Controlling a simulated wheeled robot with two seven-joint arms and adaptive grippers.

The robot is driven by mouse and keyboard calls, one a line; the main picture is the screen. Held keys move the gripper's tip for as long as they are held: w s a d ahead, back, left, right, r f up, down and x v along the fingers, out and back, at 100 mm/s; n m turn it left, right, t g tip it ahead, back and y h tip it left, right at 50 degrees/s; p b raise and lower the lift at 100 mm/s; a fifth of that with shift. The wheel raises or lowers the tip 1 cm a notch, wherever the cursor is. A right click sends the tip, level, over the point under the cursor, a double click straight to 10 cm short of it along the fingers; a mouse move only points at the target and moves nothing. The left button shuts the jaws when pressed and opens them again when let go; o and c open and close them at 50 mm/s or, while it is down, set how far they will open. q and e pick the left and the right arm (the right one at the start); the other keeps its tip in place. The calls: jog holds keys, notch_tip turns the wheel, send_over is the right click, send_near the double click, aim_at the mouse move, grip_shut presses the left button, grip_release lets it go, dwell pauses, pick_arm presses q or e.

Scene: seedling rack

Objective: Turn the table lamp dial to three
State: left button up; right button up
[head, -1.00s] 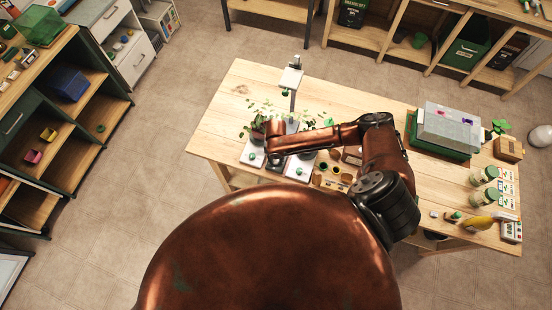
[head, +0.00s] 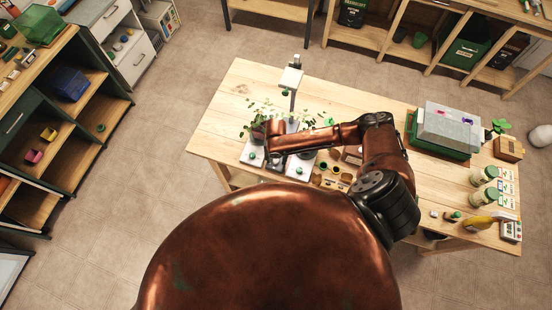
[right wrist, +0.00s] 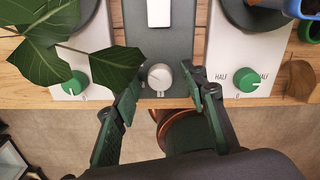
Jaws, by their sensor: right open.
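The table lamp (head: 291,78) stands at the back of the wooden table, with a pale head on a thin post. Its dark grey base (right wrist: 160,45) fills the middle of the right wrist view. A pale round dial (right wrist: 160,76) sits near the front of that base; its setting is too small to read. My right gripper (right wrist: 165,86) is open, with one finger on each side of the dial. I cannot tell whether either finger touches it. In the head view my right gripper (head: 276,160) is mostly hidden by its own arm. My left gripper is out of view.
White units with green knobs (right wrist: 75,83) (right wrist: 247,79) flank the lamp base closely, the right one marked HALF. Plant leaves (right wrist: 85,50) hang over the left unit. Small pots (head: 338,168) stand right of the gripper. The table's left end (head: 220,125) is clear.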

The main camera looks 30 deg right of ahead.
aim_at(276, 160)
notch_tip(276, 160, up, 12)
dwell(0.5)
jog(key=shift+f, duration=0.1)
dwell(0.4)
